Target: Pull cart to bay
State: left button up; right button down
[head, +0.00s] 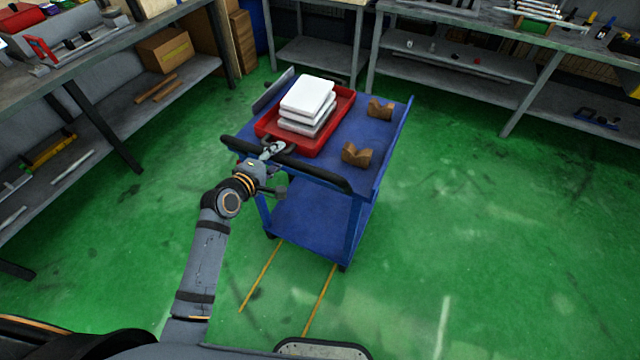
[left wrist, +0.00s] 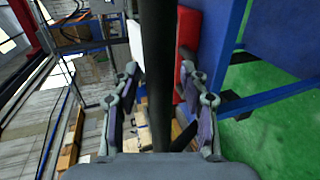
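A blue two-deck cart (head: 318,222) stands on the green floor ahead of me, with a black push handle (head: 318,177) along its near end. My left gripper (head: 274,150) is at the left part of this handle. In the left wrist view the handle (left wrist: 158,45) runs between the two spread fingers of the gripper (left wrist: 158,80), with a gap seen beside it. Two yellow floor lines (head: 262,275) run from the cart's near end toward me; whether they mark the bay I cannot tell. My right gripper is not in view.
A red tray (head: 338,122) with stacked white and grey blocks (head: 308,98) and two brown V-shaped blocks (head: 357,154) ride on the cart's top. Workbenches stand along the left (head: 105,65) and back (head: 455,70). The floor (head: 480,240) to the right is clear.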

pick_arm(q)
grip_shut()
